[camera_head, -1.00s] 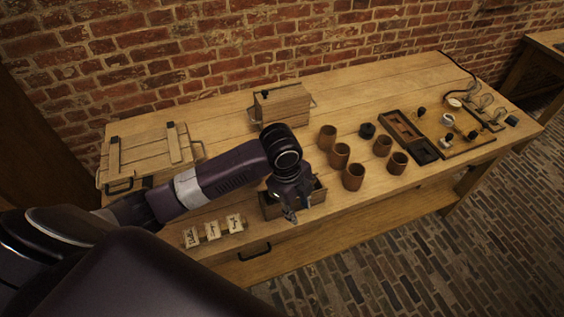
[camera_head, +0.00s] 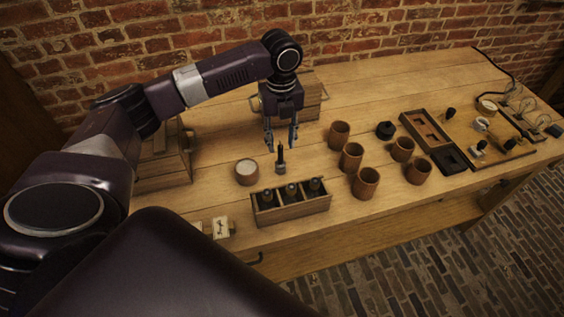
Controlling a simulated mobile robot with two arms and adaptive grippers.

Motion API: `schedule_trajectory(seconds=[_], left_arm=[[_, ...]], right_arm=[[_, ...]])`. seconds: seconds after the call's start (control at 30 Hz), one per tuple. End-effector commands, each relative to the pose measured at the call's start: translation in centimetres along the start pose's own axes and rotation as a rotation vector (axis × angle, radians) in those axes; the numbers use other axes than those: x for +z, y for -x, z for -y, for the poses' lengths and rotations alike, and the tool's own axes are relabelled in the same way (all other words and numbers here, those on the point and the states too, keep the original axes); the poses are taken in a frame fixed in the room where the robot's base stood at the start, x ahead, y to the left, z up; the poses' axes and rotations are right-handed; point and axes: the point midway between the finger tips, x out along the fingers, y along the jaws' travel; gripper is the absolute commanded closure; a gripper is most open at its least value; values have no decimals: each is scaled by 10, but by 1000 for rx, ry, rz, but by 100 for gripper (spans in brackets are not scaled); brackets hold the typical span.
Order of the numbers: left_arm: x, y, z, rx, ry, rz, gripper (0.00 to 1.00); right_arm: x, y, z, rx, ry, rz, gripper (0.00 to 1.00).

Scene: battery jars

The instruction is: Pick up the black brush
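A slim black upright thing, which looks like the black brush (camera_head: 280,160), stands on the table in the middle of the view, behind the small wooden box. My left gripper (camera_head: 281,144) points down just above it, with its fingers apart on either side of the brush's top. The gripper looks empty, and I cannot tell whether a finger touches the brush. My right gripper is not in view.
A small wooden box (camera_head: 262,217) with dark knobbed items stands in front. A round pale-topped pot (camera_head: 246,172) is left of the brush. Several brown cups, such as this one (camera_head: 339,134), stand to the right. A wooden case (camera_head: 308,96) is behind the gripper.

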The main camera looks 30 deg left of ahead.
Motion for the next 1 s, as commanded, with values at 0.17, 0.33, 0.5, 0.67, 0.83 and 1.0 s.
schedule_trajectory(seconds=[0.17, 0.33, 0.5, 0.67, 0.83, 1.0], left_arm=[[0, -21, -3, 3, 1, -1, 68], [0, -46, -4, 2, 0, 0, 68], [0, -55, -4, 0, 0, 2, 68], [0, -55, -4, 0, 0, 2, 68], [0, -55, -4, -1, 0, 2, 87], [0, -54, -4, -1, 0, 2, 100]], right_arm=[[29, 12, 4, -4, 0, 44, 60], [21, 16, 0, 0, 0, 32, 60], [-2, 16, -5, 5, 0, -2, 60], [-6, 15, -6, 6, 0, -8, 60], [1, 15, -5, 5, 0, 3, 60], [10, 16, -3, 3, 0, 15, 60]])
